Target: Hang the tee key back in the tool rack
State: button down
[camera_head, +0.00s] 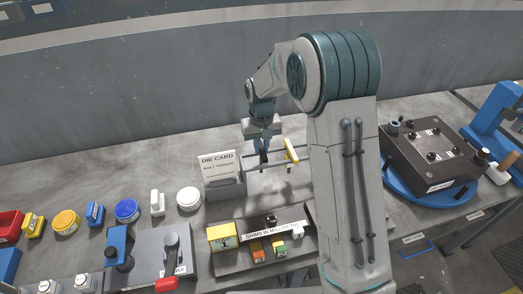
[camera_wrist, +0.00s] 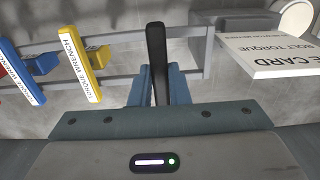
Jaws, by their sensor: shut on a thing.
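My gripper (camera_head: 261,143) is shut on a dark bar, seemingly the tee key (camera_head: 263,158). In the wrist view, the black bar (camera_wrist: 157,50) stands up between the blue fingers of my gripper (camera_wrist: 158,88). Its lower part is hidden by the gripper. The tool rack (camera_head: 262,157) is a grey rail frame on the bench, just under and behind my gripper. In the wrist view, its rails (camera_wrist: 124,38) pass behind the bar; I cannot tell whether the key touches them.
A shims tray (camera_head: 232,266) with small blocks lies in front. A dark die block (camera_head: 430,155) stands right.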

notch_tip(320, 180, down, 2)
jog(key=shift+f, duration=0.6)
jog(key=c, duration=1.4)
grip_release()
notch_tip(320, 180, up, 12)
jog(key=r+b, duration=0.1)
jog(key=b, duration=0.1)
jog(key=s+d+r+m+t, duration=0.1)
jog(key=s+d+r, duration=0.25)
jog(key=s, duration=0.35)
jog(key=s+d+r+t, duration=0.1)
jog(key=s+d+r, duration=0.25)
jog(key=s, duration=0.25)
jog(key=shift+m+t, duration=0.7)
jog(key=shift+t, duration=0.1)
jog(key=s+d+f, duration=0.1)
jog(key=s, duration=0.4)
jog(key=s+d+f, duration=0.1)
jog(key=s+d, duration=0.1)
jog(key=s, duration=0.3)
jog(key=s+d+f, duration=0.1)
jog(key=s, duration=0.3)
jog(key=shift+s+d, duration=0.2)
jog(key=shift+s, duration=0.2)
